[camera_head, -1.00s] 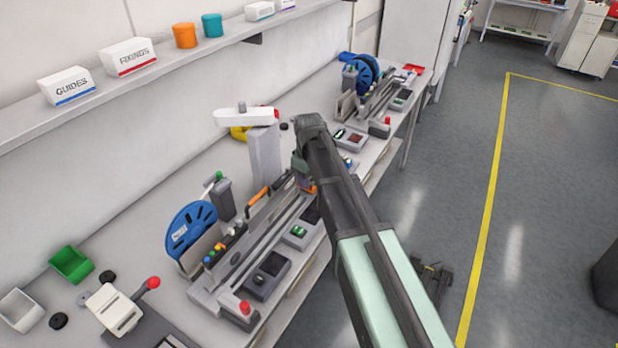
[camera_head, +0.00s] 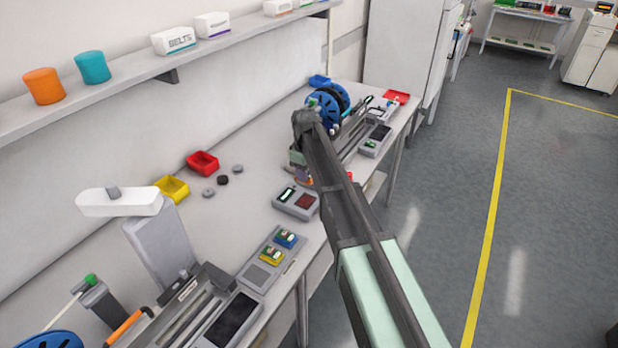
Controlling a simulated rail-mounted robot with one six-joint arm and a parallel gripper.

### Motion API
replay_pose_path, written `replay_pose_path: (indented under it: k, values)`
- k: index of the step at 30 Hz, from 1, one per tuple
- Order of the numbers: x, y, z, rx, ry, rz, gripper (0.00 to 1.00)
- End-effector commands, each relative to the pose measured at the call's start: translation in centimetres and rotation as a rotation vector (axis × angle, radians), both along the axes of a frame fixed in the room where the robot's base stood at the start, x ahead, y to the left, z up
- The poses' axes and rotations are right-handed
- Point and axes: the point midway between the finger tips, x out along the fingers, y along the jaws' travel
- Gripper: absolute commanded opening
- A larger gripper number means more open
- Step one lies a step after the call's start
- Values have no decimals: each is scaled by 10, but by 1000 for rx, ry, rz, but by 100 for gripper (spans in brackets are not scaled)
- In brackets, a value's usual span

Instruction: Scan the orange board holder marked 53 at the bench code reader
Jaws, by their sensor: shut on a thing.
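My gripper (camera_head: 302,172) is at the end of the dark arm, over the bench's front part, seen small and partly hidden by the arm. It is shut on a small orange piece (camera_head: 304,181), which looks like the orange board holder; its number cannot be read. A grey box with a lit green display and a dark red window (camera_head: 306,201), which looks like the code reader, sits on the bench just below and left of the gripper in the picture. The held piece appears above and behind the box, apart from it.
A grey tray with blue and yellow blocks (camera_head: 271,258) lies nearer on the bench (camera_head: 245,215). A white-topped post (camera_head: 160,240) stands at left. Red (camera_head: 202,162) and yellow (camera_head: 172,188) bins sit by the wall. A feeder with blue reels (camera_head: 325,107) is beyond the gripper.

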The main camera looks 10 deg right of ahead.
Motion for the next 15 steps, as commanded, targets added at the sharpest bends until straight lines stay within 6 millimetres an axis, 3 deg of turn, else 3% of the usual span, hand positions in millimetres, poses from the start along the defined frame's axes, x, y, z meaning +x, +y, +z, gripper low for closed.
replay_pose_path:
  k: [8,15]
  values:
    - [2,0,-8,0,0,4,7]
    - [2,0,-42,0,0,4,7]
